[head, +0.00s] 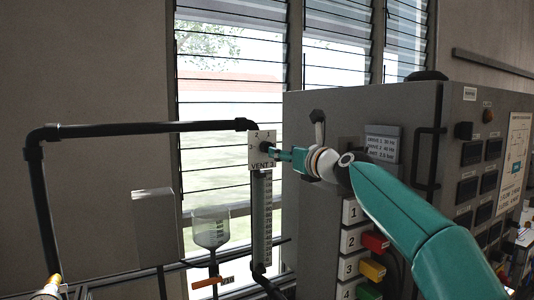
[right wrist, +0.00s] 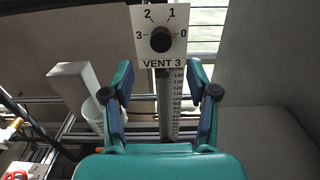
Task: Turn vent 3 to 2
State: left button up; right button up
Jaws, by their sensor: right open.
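The vent 3 plate (head: 257,138) is a white square with a black knob and marks 0 to 3, at the top of a clear scaled tube in the head view. In the right wrist view the plate (right wrist: 144,14) faces me, with its round black knob (right wrist: 161,39) near the middle. My right gripper (head: 278,153) is at the plate's right side. In the right wrist view its fingers (right wrist: 160,72) are spread and empty, with the knob beyond their tips. My left gripper is not seen.
A grey cabinet (head: 334,105) with numbered labels and coloured blocks stands right of the vent. A black pipe (head: 130,129) runs left from the plate. A funnel (head: 210,228) hangs below it, left of the scaled tube (head: 262,215). Louvred windows are behind.

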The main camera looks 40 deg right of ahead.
aim_at(267, 148)
jog(key=p+x, duration=0.5)
jog(key=x, duration=0.5)
jog(key=shift+w+d+f, duration=0.1)
jog(key=shift+w+f, duration=0.05)
dwell(0.3)
grip_shut()
dwell(0.3)
